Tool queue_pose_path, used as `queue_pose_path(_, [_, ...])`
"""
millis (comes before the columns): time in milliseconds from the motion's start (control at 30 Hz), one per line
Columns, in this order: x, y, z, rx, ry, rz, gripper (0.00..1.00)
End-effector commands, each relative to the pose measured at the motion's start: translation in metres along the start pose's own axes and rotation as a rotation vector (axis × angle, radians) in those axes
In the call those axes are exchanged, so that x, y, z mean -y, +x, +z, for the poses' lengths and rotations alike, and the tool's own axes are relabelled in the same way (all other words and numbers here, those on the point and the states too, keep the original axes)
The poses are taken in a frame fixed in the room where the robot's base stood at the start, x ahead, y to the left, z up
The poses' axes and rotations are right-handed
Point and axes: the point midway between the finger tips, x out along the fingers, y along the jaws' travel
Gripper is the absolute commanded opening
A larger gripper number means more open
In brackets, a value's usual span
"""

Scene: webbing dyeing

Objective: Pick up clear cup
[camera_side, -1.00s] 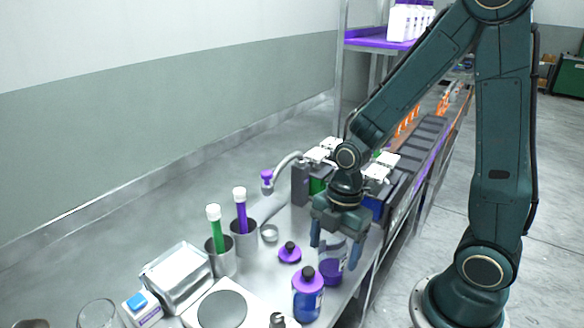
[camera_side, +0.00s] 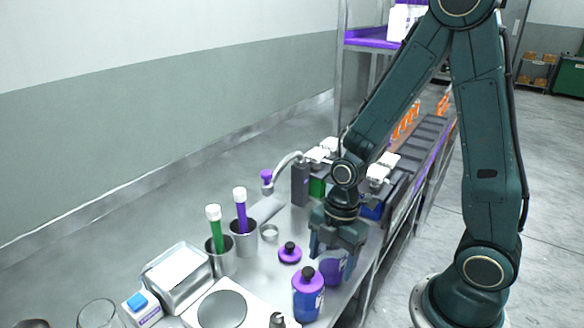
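A clear cup with purple in its lower part (camera_side: 333,266) stands on the steel bench near its right edge. My gripper (camera_side: 333,258) points down over it, with its fingers around the cup's upper part. The gripper body hides the cup's rim. I cannot tell whether the fingers press on the cup. Another clear glass vessel (camera_side: 97,314) is cut off at the lower left edge.
A purple bottle with a dark cap (camera_side: 308,296) stands close in front of the cup. A purple-based, dark-topped item (camera_side: 290,253) is just left. Metal beakers hold a green-shafted tool (camera_side: 216,232) and a purple-shafted tool (camera_side: 241,212). A faucet (camera_side: 285,168) stands behind.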

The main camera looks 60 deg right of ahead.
Motion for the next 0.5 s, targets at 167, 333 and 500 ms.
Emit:
queue_pose_path(167, [0.0, -0.0001, 0.0, 0.0, 0.0, 0.0, 0.34])
queue_pose_path(333, [-0.0002, -0.0002, -0.0001, 0.0, 0.0, 0.001, 0.23])
queue_pose_path(500, [-0.0003, -0.0006, -0.0002, 0.0, 0.0, 0.001, 0.23])
